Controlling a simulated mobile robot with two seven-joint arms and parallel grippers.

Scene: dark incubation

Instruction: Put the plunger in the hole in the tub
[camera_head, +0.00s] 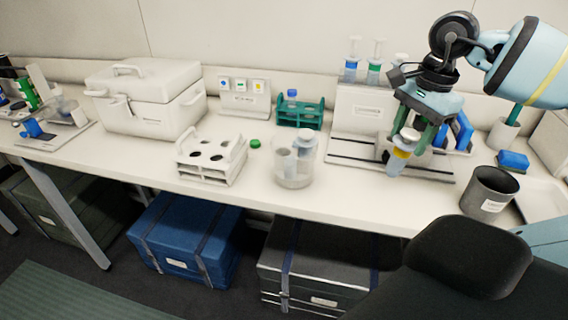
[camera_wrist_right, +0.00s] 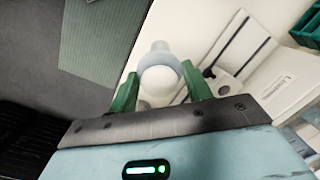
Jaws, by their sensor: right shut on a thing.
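My right gripper (camera_head: 412,125) has green fingers and is shut on a plunger (camera_head: 401,152) with a pale round top, a yellow band and a bluish lower end. It holds the plunger slightly tilted, in front of the white stand at the right. In the right wrist view the plunger's white round top (camera_wrist_right: 160,80) sits between the green fingers. My left gripper is not in view.
A white rack with holes (camera_head: 237,166) stands left of the tub, a green cap (camera_head: 255,143) beside it. A teal rack (camera_head: 302,114) is behind. A dark grey cup (camera_head: 490,191) and blue sponge (camera_head: 513,160) are at the right. The table between tub and gripper looks clear.

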